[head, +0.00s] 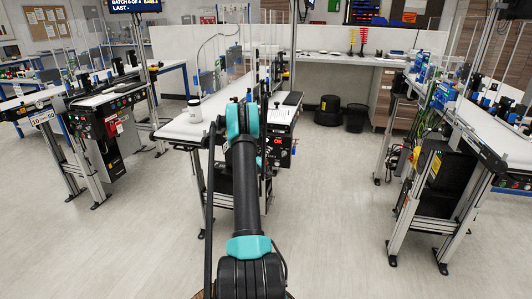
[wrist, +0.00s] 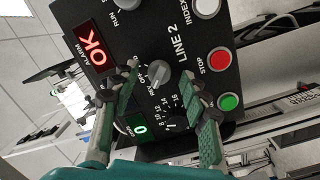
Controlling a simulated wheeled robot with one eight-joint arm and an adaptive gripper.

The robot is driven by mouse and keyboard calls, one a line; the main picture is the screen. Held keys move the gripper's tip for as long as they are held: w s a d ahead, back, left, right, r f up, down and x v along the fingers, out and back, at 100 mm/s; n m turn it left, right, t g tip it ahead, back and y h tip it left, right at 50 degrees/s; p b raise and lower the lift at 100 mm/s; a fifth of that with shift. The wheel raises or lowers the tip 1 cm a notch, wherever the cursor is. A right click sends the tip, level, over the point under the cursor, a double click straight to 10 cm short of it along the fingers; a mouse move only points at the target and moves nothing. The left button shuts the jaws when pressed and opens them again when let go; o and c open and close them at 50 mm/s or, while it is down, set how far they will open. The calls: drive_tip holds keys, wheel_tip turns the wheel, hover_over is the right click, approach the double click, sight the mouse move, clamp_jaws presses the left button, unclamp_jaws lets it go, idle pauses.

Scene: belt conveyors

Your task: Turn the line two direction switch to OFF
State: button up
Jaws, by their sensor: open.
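The black LINE 2 control panel (wrist: 185,35) fills the middle of the wrist view, turned on its side. The direction switch (wrist: 158,74) is a small grey knob on it, with the labels OFF and REV beside it. I cannot tell for sure which label its pointer faces. My gripper (wrist: 160,72) is open, with one finger on each side of the knob. Contact with the knob cannot be told. In the head view the panel (head: 277,150) stands beyond my arm, which hides the gripper and the switch.
Around the switch are a red STOP button (wrist: 219,61), a green button (wrist: 229,102), a numbered dial (wrist: 173,123), a red OK display (wrist: 88,45) and a green 0 display (wrist: 140,129). Other conveyors stand left (head: 108,97) and right (head: 470,135).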

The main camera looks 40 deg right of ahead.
drive_tip(key=shift+d, duration=0.15)
clamp_jaws()
drive_tip(key=shift+m, duration=0.3)
drive_tip(key=shift+r+m+y, duration=0.1)
drive_tip(key=shift+m+y, duration=0.4)
drive_tip(key=shift+m, duration=3.3)
